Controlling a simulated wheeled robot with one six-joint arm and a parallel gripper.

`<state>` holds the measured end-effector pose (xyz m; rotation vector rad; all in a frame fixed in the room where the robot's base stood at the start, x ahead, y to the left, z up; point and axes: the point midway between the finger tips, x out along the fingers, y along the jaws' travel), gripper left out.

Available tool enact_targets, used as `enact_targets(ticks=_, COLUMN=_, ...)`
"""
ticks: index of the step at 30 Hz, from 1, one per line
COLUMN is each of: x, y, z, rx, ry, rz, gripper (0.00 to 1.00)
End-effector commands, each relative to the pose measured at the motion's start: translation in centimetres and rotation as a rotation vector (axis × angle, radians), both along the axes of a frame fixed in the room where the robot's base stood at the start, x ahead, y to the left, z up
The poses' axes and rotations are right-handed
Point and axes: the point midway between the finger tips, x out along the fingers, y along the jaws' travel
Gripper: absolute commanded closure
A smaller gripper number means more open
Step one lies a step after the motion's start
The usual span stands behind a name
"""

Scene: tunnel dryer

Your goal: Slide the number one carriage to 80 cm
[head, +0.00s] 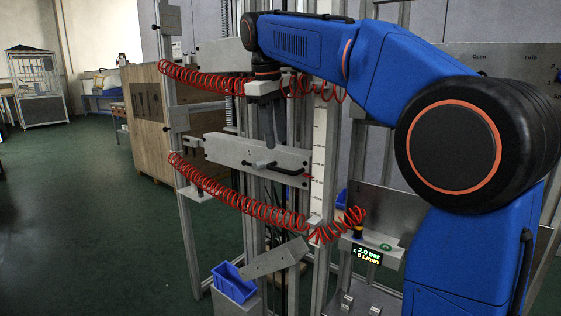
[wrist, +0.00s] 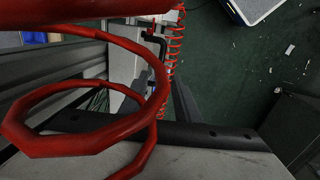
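The lower carriage is a grey plate (head: 228,151) with a small mark that looks like a 1. It rides on upright rails beside a white scale (head: 319,150) whose numbers are too small to read. A black handle (head: 290,171) sticks out from its front; a black bent bar, likely this handle, shows in the wrist view (wrist: 160,48). My gripper (head: 269,140) points down in front of the plate, its dark fingers just above the handle's left end. Contact cannot be told. Red coils hide much of the wrist view, and the finger gap is unclear.
Red coiled hoses (head: 225,192) hang across the rails above and below the carriage. Another grey plate (head: 222,54) sits higher up. A blue bin (head: 232,281) and a tilted plate (head: 275,259) are below. A display (head: 367,253) reads 2.0 bar. Open green floor lies left.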

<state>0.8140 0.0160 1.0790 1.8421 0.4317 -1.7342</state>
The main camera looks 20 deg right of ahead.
Motion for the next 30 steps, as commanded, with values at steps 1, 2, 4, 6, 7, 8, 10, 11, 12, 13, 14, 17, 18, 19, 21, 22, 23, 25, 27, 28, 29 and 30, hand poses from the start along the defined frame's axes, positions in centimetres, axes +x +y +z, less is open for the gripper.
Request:
enact_targets(ticks=1, x=0.0, y=-0.2, z=-1.0, rx=-0.001, ry=0.003, rz=-0.001, gripper=0.71)
enact_targets(ticks=2, x=0.1, y=-0.3, z=-1.5, rx=-0.001, ry=0.003, rz=-0.001, gripper=0.71)
enact_targets(ticks=4, x=0.2, y=-0.4, z=-2.7, rx=-0.001, ry=0.003, rz=-0.002, gripper=0.71)
enact_targets(ticks=6, x=0.4, y=-0.6, z=-3.8, rx=0.000, ry=0.002, rz=-0.001, gripper=0.71)
enact_targets(ticks=7, x=0.4, y=-0.7, z=-4.3, rx=-0.001, ry=0.003, rz=-0.002, gripper=0.71)
enact_targets(ticks=8, x=0.5, y=-0.8, z=-4.7, rx=0.000, ry=0.001, rz=-0.001, gripper=0.71)
enact_targets(ticks=10, x=0.5, y=-0.9, z=-5.7, rx=0.000, ry=0.002, rz=-0.001, gripper=0.71)
enact_targets(ticks=11, x=0.6, y=-1.0, z=-6.0, rx=0.000, ry=0.001, rz=-0.001, gripper=0.71)
enact_targets(ticks=12, x=0.7, y=-1.0, z=-6.4, rx=0.000, ry=0.001, rz=-0.001, gripper=0.71)
enact_targets(ticks=13, x=0.7, y=-1.0, z=-6.7, rx=0.000, ry=0.001, rz=-0.001, gripper=0.71)
enact_targets(ticks=14, x=0.7, y=-1.1, z=-7.0, rx=0.000, ry=0.001, rz=-0.001, gripper=0.71)
enact_targets(ticks=17, x=0.8, y=-1.1, z=-7.5, rx=0.001, ry=-0.001, rz=-0.001, gripper=0.71)
enact_targets(ticks=18, x=0.8, y=-1.2, z=-7.7, rx=0.001, ry=-0.001, rz=-0.001, gripper=0.71)
enact_targets(ticks=19, x=0.8, y=-1.2, z=-7.7, rx=0.000, ry=0.000, rz=-0.001, gripper=0.71)
enact_targets(ticks=21, x=0.8, y=-1.2, z=-7.8, rx=0.000, ry=0.000, rz=-0.001, gripper=0.71)
enact_targets(ticks=22, x=0.8, y=-1.2, z=-7.9, rx=0.000, ry=0.000, rz=-0.001, gripper=0.71)
enact_targets(ticks=23, x=0.8, y=-1.2, z=-7.9, rx=0.000, ry=0.000, rz=-0.001, gripper=0.71)
enact_targets(ticks=25, x=0.9, y=-1.2, z=-7.8, rx=0.000, ry=0.000, rz=-0.001, gripper=0.71)
enact_targets(ticks=27, x=0.9, y=-1.2, z=-7.8, rx=0.000, ry=0.000, rz=-0.001, gripper=0.71)
enact_targets(ticks=28, x=0.9, y=-1.2, z=-7.8, rx=0.000, ry=0.000, rz=-0.001, gripper=0.78)
enact_targets(ticks=29, x=0.9, y=-1.2, z=-7.8, rx=0.000, ry=0.000, rz=-0.001, gripper=0.85)
enact_targets(ticks=30, x=0.9, y=-1.2, z=-7.8, rx=0.000, ry=0.000, rz=-0.001, gripper=0.94)
